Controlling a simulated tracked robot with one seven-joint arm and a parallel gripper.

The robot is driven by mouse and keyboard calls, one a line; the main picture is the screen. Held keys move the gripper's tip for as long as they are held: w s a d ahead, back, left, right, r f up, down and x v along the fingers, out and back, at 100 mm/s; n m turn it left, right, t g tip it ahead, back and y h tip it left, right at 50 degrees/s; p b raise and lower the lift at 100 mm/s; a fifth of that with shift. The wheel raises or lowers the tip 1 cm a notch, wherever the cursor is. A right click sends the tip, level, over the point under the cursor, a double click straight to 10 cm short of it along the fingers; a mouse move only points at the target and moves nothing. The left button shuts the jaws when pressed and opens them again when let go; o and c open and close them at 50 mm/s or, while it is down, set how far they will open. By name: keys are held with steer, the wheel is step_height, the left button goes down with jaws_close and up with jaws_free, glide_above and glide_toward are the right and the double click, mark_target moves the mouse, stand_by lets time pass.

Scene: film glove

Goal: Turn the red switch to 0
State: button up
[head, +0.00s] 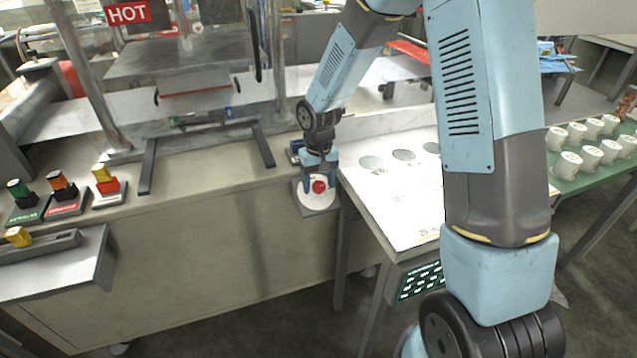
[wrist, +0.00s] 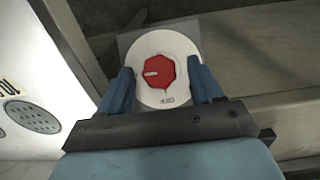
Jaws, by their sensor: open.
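The red switch (head: 319,186) is a red knob on a round white dial plate, mounted at the front edge of the machine bench. In the wrist view the red switch (wrist: 159,73) is an angular knob with a pale pointer mark toward its left side. Small dark print shows low on the white dial (wrist: 178,100), too small to read surely. My gripper (head: 319,172) is at the dial. In the wrist view its blue fingers (wrist: 160,88) are open, one on each side of the knob, with gaps between them and the knob.
A white table panel (head: 400,205) with round holes stands right of the switch. Coloured switches (head: 58,187) sit at the bench's left end. A press with a HOT sign (head: 128,13) stands behind. White cups (head: 590,150) stand on a green table at right.

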steer(key=shift+f, duration=0.2)
steer(key=c, duration=1.1)
steer(key=shift+o, duration=0.2)
